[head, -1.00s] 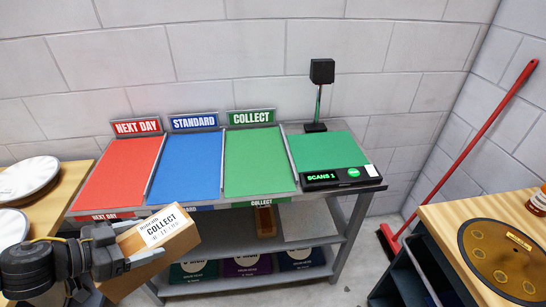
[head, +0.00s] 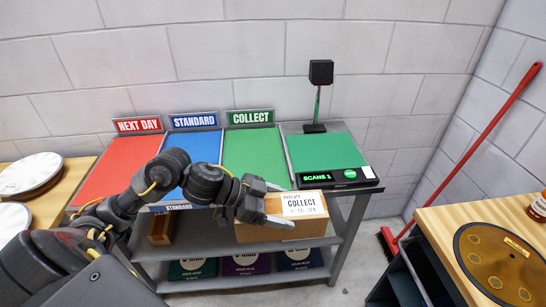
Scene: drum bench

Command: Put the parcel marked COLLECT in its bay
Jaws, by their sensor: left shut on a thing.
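The parcel (head: 270,231) is a tan box with a white label reading COLLECT. My left gripper (head: 272,203) is shut on it from the left, its fingers over the box. The parcel is in front of the bench's front edge, below where the green bay and the scan station meet. The green COLLECT bay (head: 252,152) is empty where it shows, with a green COLLECT sign (head: 250,117) behind it. My left arm crosses in front of the red and blue bays and hides part of them. My right gripper is not in view.
The red NEXT DAY bay (head: 108,170) and blue STANDARD bay (head: 193,143) are left of the green one. The scan station (head: 325,150) at right reads SCANS 1, with a black scanner post (head: 318,98) behind. A brown box (head: 160,231) is on the lower shelf.

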